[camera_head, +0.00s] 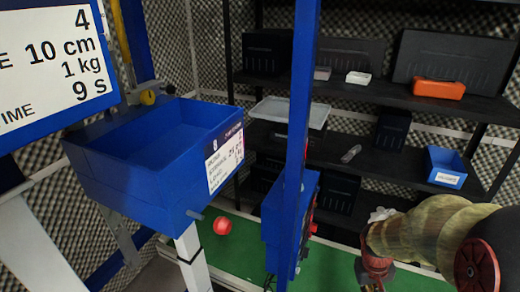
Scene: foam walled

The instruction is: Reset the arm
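My arm (430,235) comes in from the lower right of the head view, tan with dark red joint caps. Its end, my gripper (372,270), points down near the bottom edge, to the right of the blue post. The fingers are small, dark and partly cut off by the frame, so I cannot tell whether they are open or shut. I see nothing clearly held.
A blue bin (135,160) on a white stand is at left, with a sign (50,70) above. A blue post (298,110) stands mid-view. A red ball (222,226) lies on the green surface (240,250). Dark shelves (385,95) hold an orange case (438,88) and a small blue bin (445,167).

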